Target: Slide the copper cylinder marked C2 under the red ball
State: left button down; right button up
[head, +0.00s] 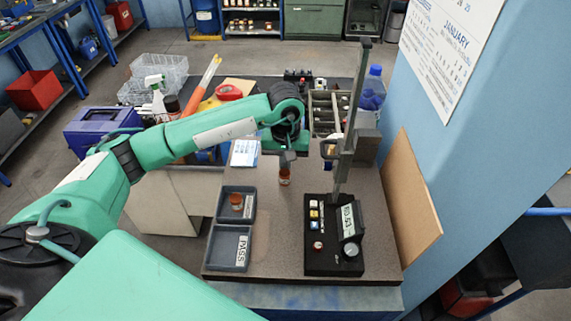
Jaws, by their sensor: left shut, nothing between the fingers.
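A copper cylinder (285,177) stands on the grey-brown bench top, left of the measuring stand's column. Another copper-coloured cylinder (237,201) is in the upper grey tray (250,215). I cannot read a C2 mark on either. My left gripper (287,164) points down at the top of the standing cylinder, shut and empty; I cannot tell whether it touches it. The measuring stand (340,185) has a tall column with an arm part (329,149) reaching left. The red ball is too small or hidden to make out. My right gripper is out of view.
The stand's black base (318,262) carries a display, buttons and a knob. A lower grey tray (217,262) is labelled PASS. A blue-capped bottle (373,90) and a divided box stand behind. A board leans against the blue wall at right. The bench between trays and base is clear.

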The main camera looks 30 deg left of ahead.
aim_at(285, 169)
pick_arm(q)
jog(key=shift+s+d+f+b, duration=0.2)
jog(key=shift+s+b, duration=0.3)
jog(key=shift+s, duration=0.05)
jog(key=shift+r, duration=0.15)
jog(key=shift+r, duration=0.3)
notch_tip(285, 169, up, 13)
jog(key=b, duration=0.4)
jog(key=shift+s, duration=0.1)
